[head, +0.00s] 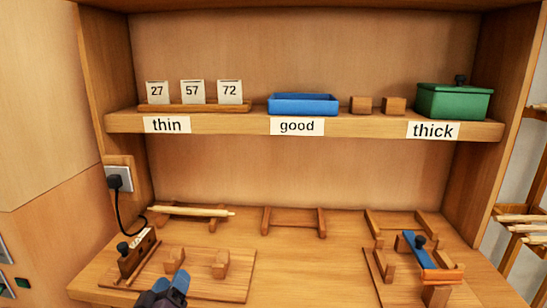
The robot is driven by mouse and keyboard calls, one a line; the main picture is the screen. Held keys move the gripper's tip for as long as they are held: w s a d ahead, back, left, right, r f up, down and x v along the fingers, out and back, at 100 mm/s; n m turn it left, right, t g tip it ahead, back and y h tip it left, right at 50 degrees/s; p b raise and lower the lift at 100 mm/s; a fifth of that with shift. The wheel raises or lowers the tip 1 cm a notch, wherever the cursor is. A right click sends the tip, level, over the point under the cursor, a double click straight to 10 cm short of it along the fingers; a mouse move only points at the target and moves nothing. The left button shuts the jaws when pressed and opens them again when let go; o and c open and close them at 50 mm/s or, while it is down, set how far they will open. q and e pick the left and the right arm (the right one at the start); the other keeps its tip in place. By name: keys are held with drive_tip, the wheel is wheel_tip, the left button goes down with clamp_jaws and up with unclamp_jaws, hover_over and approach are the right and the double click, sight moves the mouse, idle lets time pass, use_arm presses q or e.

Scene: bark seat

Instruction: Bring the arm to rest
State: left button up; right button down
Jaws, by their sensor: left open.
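My left gripper (172,282) shows at the bottom edge of the head view, with dark jaws and blue-grey fingertips. It is open, with nothing seen between the fingers. It is in front of a wooden board (236,284) that bears two small wooden blocks, one of them (174,260) just behind the fingertips. Most of the left arm is out of view. My right gripper is not in view.
A knobbed wooden gauge (137,253) stands left of the gripper. A pale stick (190,210) lies on the left cradle; the middle cradle (293,221) is empty. A blue-levered fixture (418,250) stands at right. The shelf (350,125) above holds a blue tray (303,103) and green box (454,102).

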use_arm(q)
drive_tip(key=s+a+f+m+g, duration=0.1)
drive_tip(key=s+f+m+g, duration=0.1)
drive_tip(key=s+f, duration=0.4)
drive_tip(key=s+a+f+m+g+y+p, duration=0.1)
drive_tip(key=s+f, duration=0.5)
drive_tip(key=s, duration=0.8)
drive_tip(key=s+a+f+m+g+p, duration=0.1)
drive_tip(key=s+a+f+m+g, duration=0.2)
drive_tip(key=s+f, duration=0.4)
drive_tip(key=s+m+g, duration=0.1)
drive_tip(key=s+g, duration=0.1)
drive_tip(key=s, duration=0.1)
drive_tip(key=shift+g+y, duration=0.3)
drive_tip(key=shift+y, duration=0.1)
